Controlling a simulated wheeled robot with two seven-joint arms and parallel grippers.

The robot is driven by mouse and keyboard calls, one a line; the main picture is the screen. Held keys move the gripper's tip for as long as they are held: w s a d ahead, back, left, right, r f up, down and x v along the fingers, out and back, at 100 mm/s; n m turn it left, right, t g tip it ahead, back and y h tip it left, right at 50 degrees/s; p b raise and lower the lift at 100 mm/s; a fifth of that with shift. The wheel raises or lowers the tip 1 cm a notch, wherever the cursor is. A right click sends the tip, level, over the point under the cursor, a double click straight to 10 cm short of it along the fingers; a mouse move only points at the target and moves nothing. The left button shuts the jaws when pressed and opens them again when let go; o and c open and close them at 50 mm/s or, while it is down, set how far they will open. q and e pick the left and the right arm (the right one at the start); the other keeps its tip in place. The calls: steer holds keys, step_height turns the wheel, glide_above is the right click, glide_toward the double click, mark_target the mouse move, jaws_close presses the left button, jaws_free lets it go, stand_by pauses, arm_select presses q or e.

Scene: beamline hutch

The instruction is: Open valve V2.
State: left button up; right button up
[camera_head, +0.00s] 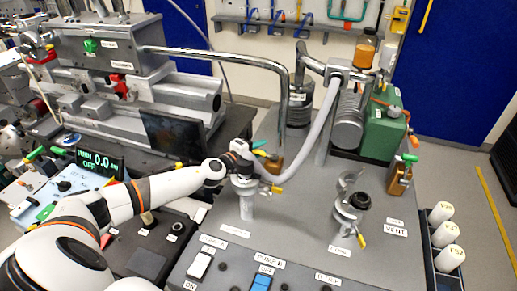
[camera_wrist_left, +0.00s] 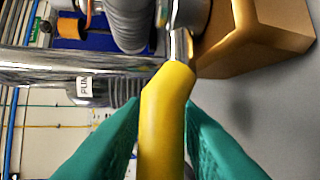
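My left gripper (camera_head: 262,149) has teal fingers and is at a small brass valve (camera_head: 273,163) near the foot of the bent steel pipe in the head view. In the left wrist view, a yellow lever handle (camera_wrist_left: 165,110) runs between the two fingers (camera_wrist_left: 162,125), which lie close along both sides of it. The lever joins a metal stem on the brass valve body (camera_wrist_left: 250,35). In the head view the gripper covers most of this lever. I cannot read a V2 label on this valve. My right gripper is in neither view.
A bent steel pipe (camera_head: 225,53) and a grey hose (camera_head: 322,125) pass close to the gripper. Another brass valve with a green lever (camera_head: 400,180) stands at the right, above a VENT label (camera_head: 395,231). Clamps (camera_head: 350,205) stand on the grey panel, with switches (camera_head: 261,282) in front.

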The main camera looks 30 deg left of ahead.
arm_select(q)
jaws_close()
steer(key=n+y+p, duration=0.1)
steer(key=p, duration=0.1)
steer(key=s+n+y+p, duration=0.1)
steer(key=p, duration=0.1)
steer(key=shift+d+r+y, duration=0.1)
steer(key=shift+r+y, duration=0.2)
steer(key=shift+s+f+n+y+p, duration=0.25)
steer(key=shift+n+y+p, duration=0.25)
steer(key=shift+y+p, duration=0.15)
steer(key=shift+o, duration=1.9)
jaws_free()
steer(key=shift+s, duration=0.1)
